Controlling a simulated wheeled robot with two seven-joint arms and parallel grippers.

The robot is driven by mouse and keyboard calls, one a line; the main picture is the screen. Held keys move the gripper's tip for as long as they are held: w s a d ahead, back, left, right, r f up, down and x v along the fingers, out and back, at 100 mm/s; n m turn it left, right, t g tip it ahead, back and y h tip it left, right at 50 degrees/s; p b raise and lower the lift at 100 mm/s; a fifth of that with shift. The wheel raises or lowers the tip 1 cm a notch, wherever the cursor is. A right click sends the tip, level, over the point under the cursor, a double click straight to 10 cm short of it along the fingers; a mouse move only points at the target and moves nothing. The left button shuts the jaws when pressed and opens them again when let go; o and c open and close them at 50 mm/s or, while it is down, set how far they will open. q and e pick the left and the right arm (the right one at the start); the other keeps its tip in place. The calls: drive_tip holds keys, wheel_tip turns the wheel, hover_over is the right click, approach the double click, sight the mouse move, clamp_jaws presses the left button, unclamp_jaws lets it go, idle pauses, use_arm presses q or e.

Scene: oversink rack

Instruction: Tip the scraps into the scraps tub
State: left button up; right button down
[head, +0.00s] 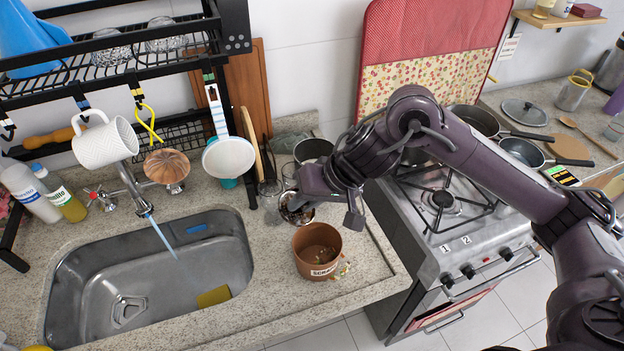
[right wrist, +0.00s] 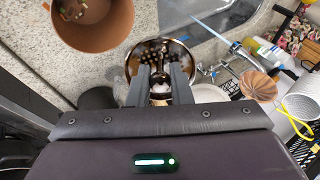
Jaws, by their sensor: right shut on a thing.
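The scraps tub (head: 318,268) is a brown round tub with a "SCRAPS" label, upright on the counter right of the sink. A few small bits show on its floor, and it also shows at the upper left of the right wrist view (right wrist: 108,38). My right gripper (head: 306,196) is shut on a small, dark, shiny strainer (head: 296,216) with holes in its wall. The strainer is just behind and left of the tub, apart from it. In the right wrist view the strainer (right wrist: 160,50) sits between the fingertips; what it contains is hard to tell. My left gripper is not in view.
The sink (head: 150,275) lies left, its tap running. The black rack (head: 120,60) stands behind it with a hanging mug (head: 104,143) and white pan (head: 228,157). Small pale bits (head: 343,267) lie beside the tub. The stove (head: 450,230) is at right.

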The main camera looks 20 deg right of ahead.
sight(280, 199)
drive_tip(key=shift+w+a+r+g+h+p, duration=0.25)
drive_tip(key=shift+w+a+g+h+p, duration=0.3)
drive_tip(key=shift+p, duration=1.5)
drive_tip(key=shift+w+a+r+g+h+p, duration=0.3)
drive_tip(key=shift+a+h+p, duration=0.35)
drive_tip(key=shift+p, duration=1.4)
drive_tip(key=shift+a+f+b, duration=0.3)
drive_tip(key=shift+f+b, duration=0.3)
drive_tip(key=shift+b, duration=0.05)
drive_tip(key=shift+w+a+g+h, duration=0.15)
drive_tip(key=shift+w+g+h, duration=0.2)
drive_tip(key=shift+h, duration=0.15)
drive_tip(key=shift+w+a+f+g+h, duration=0.15)
drive_tip(key=shift+a+g+h, duration=0.15)
drive_tip(key=shift+a+h, duration=0.15)
drive_tip(key=shift+w, duration=0.2)
drive_tip(key=shift+w+a+f+g+h, duration=0.1)
drive_tip(key=shift+w+a+g+h, duration=0.15)
drive_tip(key=shift+a+g+h, duration=0.35)
drive_tip(key=shift+d, duration=0.1)
